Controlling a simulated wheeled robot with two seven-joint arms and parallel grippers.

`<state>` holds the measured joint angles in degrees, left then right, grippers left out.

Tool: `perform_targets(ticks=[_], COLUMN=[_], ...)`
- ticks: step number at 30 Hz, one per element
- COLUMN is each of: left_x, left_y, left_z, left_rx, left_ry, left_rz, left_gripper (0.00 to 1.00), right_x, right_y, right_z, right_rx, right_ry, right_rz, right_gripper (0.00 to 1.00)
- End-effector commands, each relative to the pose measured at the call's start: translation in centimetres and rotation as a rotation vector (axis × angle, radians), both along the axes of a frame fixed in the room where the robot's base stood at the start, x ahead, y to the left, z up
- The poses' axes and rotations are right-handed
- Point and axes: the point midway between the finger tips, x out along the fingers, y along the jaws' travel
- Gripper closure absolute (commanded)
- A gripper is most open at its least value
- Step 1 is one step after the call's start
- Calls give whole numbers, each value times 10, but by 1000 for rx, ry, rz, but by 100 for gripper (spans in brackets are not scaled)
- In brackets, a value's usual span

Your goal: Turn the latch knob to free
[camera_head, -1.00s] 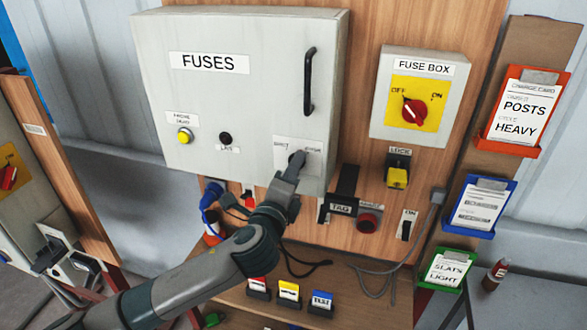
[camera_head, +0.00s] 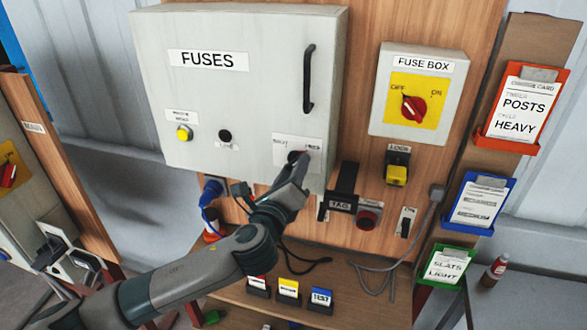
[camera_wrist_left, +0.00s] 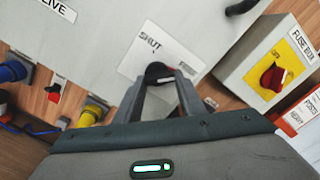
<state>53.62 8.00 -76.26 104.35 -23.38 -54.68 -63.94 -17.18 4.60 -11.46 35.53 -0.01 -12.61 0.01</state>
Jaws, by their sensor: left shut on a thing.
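The latch knob (camera_wrist_left: 156,70) is a dark knob on a white plate (camera_wrist_left: 150,48) at the lower right of the grey FUSES cabinet door (camera_head: 250,100). In the head view the plate (camera_head: 312,146) has print on its left and right; the wrist view shows the word SHUT. The knob's exact pointing is hidden. My right gripper is not in view.
A black door handle (camera_head: 309,80) stands above the knob. A fuse box (camera_head: 455,95) with a red switch is to the right. Below are a black TAG piece (camera_head: 341,204), a lock with a yellow body (camera_head: 397,175), and a shelf with coloured tags (camera_head: 289,289).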

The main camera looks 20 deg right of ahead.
Motion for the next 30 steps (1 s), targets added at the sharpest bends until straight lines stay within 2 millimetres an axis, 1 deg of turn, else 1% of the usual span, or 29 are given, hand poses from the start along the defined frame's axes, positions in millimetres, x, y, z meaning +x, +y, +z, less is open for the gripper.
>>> perform_targets(ticks=[6, 7, 8, 9, 22, 26, 30], left_x=[0, 0, 0, 0, -3, -9, -22], left_y=[0, 0, 0, 0, 2, 7, 15], left_z=[-2, -2, -2, -2, -1, -2, -3], left_rx=[3, 3, 3, 2, 0, 0, -1], left_ry=[1, 1, 1, 2, 0, 1, 2], left_rz=[0, 0, 0, 0, 0, 1, -1], left_gripper=[86, 57, 50, 45, 45, 45, 45], right_x=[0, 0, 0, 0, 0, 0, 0], right_y=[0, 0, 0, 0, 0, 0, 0], right_z=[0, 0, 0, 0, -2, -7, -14], right_rx=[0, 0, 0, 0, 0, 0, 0], right_ry=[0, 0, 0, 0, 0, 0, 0], right_rz=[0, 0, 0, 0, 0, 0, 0], right_gripper=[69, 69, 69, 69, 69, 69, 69])
